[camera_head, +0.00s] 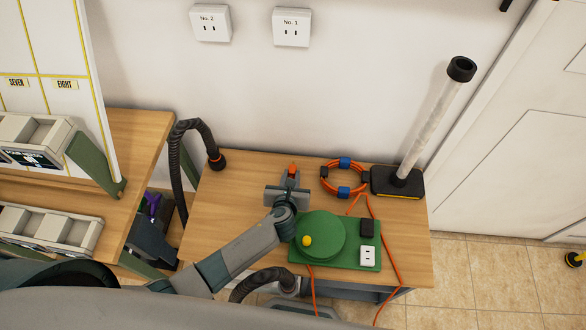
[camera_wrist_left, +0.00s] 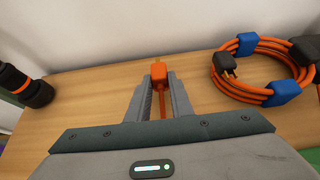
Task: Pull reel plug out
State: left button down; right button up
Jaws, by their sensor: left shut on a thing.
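The green reel (camera_head: 322,234), with a yellow knob, stands on a green base on the wooden table. My left gripper (camera_head: 291,180) is beyond the reel, towards the wall. It is shut on an orange plug (camera_head: 292,170) whose prongs point away from me. In the left wrist view the plug (camera_wrist_left: 159,72) sits between the fingertips of my left gripper (camera_wrist_left: 161,86), with its orange cord running back between the fingers. The plug is clear of any socket. My right gripper is not in view.
A coiled orange cord (camera_head: 358,178) with blue clips lies right of the gripper. A clear tube (camera_head: 432,122) stands on a black base at the back right. A black hose (camera_head: 178,160) is at the left. Wall outlets No. 2 (camera_head: 210,23) and No. 1 (camera_head: 291,27) are above.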

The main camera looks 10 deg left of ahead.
pick_arm(q)
jog(key=shift+a+f+b, duration=0.2)
jog(key=shift+f+b, duration=0.4)
jog(key=shift+f, duration=0.25)
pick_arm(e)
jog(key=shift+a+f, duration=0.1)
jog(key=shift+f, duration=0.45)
pick_arm(q)
jog(key=c, duration=1.5)
grip_release()
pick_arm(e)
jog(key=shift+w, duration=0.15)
pick_arm(q)
jog(key=shift+s+d, duration=0.15)
jog(key=v, duration=0.6)
jog(key=shift+s+r+p, duration=0.15)
jog(key=shift+r+p, duration=0.15)
jog(key=shift+p, duration=0.05)
jog(key=v, duration=1.1)
jog(key=shift+a+r, duration=0.15)
jog(key=shift+a, duration=0.1)
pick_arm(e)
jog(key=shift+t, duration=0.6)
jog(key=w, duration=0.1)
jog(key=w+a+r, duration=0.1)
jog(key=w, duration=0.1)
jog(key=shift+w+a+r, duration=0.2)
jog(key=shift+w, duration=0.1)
